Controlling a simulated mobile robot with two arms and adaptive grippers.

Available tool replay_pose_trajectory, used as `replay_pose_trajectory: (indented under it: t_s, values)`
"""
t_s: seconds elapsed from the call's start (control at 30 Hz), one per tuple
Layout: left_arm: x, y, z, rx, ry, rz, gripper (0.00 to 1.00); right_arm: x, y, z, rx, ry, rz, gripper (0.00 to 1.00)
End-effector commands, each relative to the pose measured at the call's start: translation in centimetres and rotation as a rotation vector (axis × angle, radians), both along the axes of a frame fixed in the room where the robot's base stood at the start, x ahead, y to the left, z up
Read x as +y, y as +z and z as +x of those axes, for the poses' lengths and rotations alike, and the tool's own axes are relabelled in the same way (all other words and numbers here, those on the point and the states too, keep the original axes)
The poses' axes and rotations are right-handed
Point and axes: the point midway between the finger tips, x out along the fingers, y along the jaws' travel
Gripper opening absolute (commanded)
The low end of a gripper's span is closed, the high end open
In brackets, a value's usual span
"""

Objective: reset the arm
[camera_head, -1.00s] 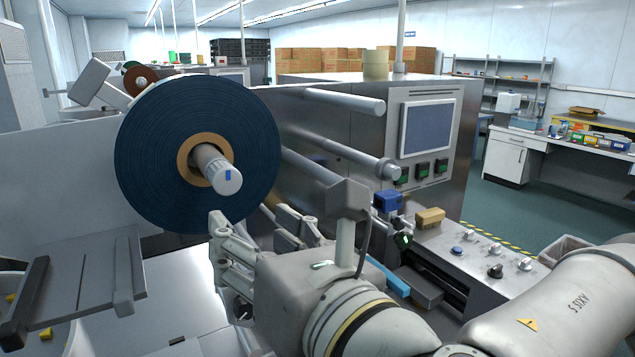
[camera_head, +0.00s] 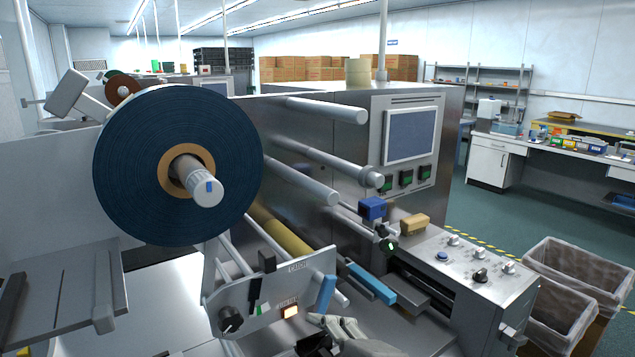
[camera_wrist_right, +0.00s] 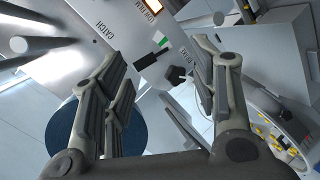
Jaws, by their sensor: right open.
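My right gripper shows at the bottom of the head view (camera_head: 322,343), low in front of the machine's small control plate, and only partly in frame. In the right wrist view my right gripper (camera_wrist_right: 160,95) is open, its two fingers wide apart with nothing between them. The plate (camera_head: 268,298), with a black knob, switches and a lit button, lies beyond the fingers and also shows in the wrist view (camera_wrist_right: 125,30). My left gripper is not in view.
A large dark blue film roll (camera_head: 130,165) sits on a spindle at left. Steel rollers (camera_head: 325,110) stick out from the machine. A control console (camera_head: 455,265) stands right of centre. Two lined bins (camera_head: 575,275) stand on the floor at right. A flat metal tray (camera_head: 60,290) is at left.

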Motion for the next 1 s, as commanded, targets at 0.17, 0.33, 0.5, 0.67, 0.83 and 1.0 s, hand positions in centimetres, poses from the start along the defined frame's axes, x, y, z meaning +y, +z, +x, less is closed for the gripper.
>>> replay_pose_trajectory:
  t_s: [0.17,0.33,0.5,0.67,0.83,1.0]
  values:
    - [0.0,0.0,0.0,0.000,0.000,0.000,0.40,-3.5,-6.7,-0.9,0.252,-0.196,0.159,0.54]
    - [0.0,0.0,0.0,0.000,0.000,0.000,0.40,-7.2,-13.1,-3.0,0.471,-0.413,0.282,0.54]
    - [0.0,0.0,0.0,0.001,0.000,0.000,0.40,-11.1,-19.5,-6.9,0.672,-0.654,0.370,0.54]
    - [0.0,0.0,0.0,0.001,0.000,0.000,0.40,-14.6,-24.3,-11.4,0.818,-0.874,0.419,0.54]
    - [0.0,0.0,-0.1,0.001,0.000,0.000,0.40,-17.6,-27.7,-15.9,0.919,-1.064,0.437,0.54]
    - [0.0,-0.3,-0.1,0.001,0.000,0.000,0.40,-19.8,-30.8,-19.5,0.984,-1.216,0.439,0.54]
